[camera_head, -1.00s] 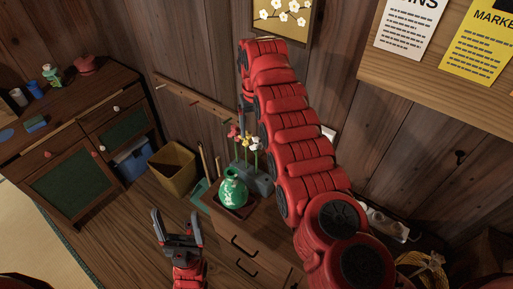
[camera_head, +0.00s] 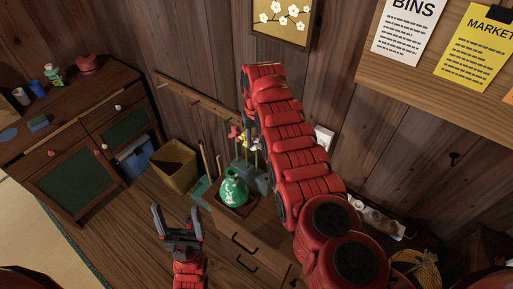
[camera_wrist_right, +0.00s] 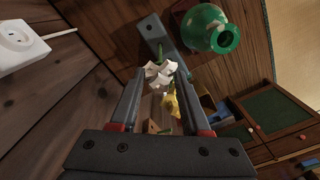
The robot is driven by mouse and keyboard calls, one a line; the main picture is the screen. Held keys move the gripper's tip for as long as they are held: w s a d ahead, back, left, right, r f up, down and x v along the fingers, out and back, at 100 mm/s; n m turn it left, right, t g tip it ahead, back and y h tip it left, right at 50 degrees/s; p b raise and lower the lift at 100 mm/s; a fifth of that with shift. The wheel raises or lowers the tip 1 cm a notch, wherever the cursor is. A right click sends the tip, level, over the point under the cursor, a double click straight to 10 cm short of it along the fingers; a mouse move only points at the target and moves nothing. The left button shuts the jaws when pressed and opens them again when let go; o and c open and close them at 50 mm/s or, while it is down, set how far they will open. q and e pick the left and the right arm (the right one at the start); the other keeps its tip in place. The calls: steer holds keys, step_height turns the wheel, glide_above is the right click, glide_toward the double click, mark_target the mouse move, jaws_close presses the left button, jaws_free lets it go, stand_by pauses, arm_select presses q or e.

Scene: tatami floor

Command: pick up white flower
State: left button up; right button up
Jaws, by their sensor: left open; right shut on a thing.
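The white flower (camera_wrist_right: 160,72) is between the fingers of my right gripper (camera_wrist_right: 160,78) in the right wrist view, and the gripper is shut on it. A yellow flower (camera_wrist_right: 172,103) hangs close beside it. In the head view a red flower (camera_head: 233,131) and a yellow flower (camera_head: 251,142) stand on thin stems above a grey-blue holder (camera_head: 255,178). My right arm hides most of the right gripper there. My left gripper (camera_head: 177,222) is open and empty, low at the left.
A green vase (camera_head: 233,188) stands on a tray on a small wooden drawer cabinet (camera_head: 240,243), beside the holder. A yellow bin (camera_head: 174,164) and a cabinet with green panels (camera_head: 75,183) are to the left. The wooden wall is close behind. A white power strip (camera_wrist_right: 22,42) is nearby.

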jaws_close()
steer(key=shift+r, duration=0.1)
